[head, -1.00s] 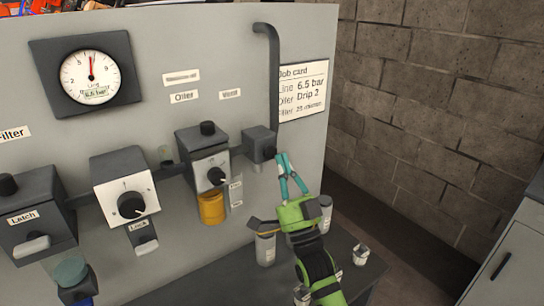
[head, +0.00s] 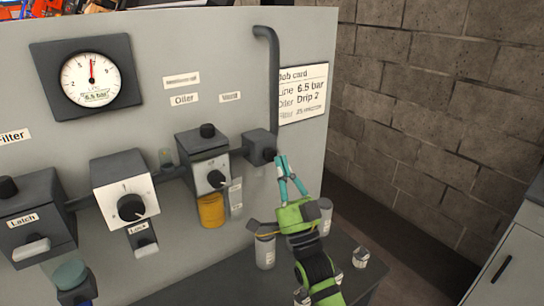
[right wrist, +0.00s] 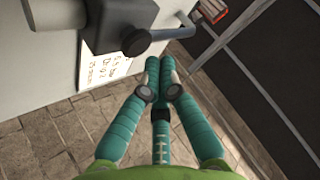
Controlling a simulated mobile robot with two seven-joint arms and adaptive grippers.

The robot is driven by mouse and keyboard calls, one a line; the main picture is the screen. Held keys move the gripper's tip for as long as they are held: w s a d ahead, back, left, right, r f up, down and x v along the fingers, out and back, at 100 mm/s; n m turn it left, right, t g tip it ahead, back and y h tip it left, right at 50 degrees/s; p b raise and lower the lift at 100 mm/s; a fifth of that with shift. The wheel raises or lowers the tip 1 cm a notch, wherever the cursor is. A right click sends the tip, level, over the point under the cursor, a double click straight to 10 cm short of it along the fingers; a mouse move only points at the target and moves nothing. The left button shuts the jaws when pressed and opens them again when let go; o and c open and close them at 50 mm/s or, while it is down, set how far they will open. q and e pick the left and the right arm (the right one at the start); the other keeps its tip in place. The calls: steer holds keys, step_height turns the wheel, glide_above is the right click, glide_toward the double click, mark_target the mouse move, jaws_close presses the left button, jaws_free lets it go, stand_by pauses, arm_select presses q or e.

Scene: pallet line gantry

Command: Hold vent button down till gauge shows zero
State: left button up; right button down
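The round pressure gauge (head: 91,79) has its red needle pointing almost straight up, and its small display reads 6.5 bar. The vent button (head: 269,154) is a dark round knob on the right side of a dark block (head: 256,143) below the pipe. It also shows in the right wrist view (right wrist: 135,41). My right gripper (head: 281,159) has its teal fingers together and empty, with the tips just right of the button. In the right wrist view the fingertips (right wrist: 159,62) look beside the knob with a small gap. My left gripper is not in view.
The panel carries an oiler block (head: 202,150) with an amber bowl (head: 211,210), a lock block (head: 124,185) and a latch block (head: 35,220). A cabinet (head: 510,250) stands at right.

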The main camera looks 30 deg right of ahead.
steer(key=shift+w, duration=0.2)
stand_by(0.4)
steer(key=shift+w, duration=0.3)
steer(key=shift+w+b, duration=0.35)
steer(key=shift+w, duration=0.15)
stand_by(0.8)
steer(key=shift+s, duration=0.1)
stand_by(3.7)
steer(key=shift+s+p, duration=0.3)
steer(key=shift+s, duration=0.5)
steer(key=s+p, duration=0.1)
steer(key=s, duration=0.4)
steer(key=shift+d, duration=0.2)
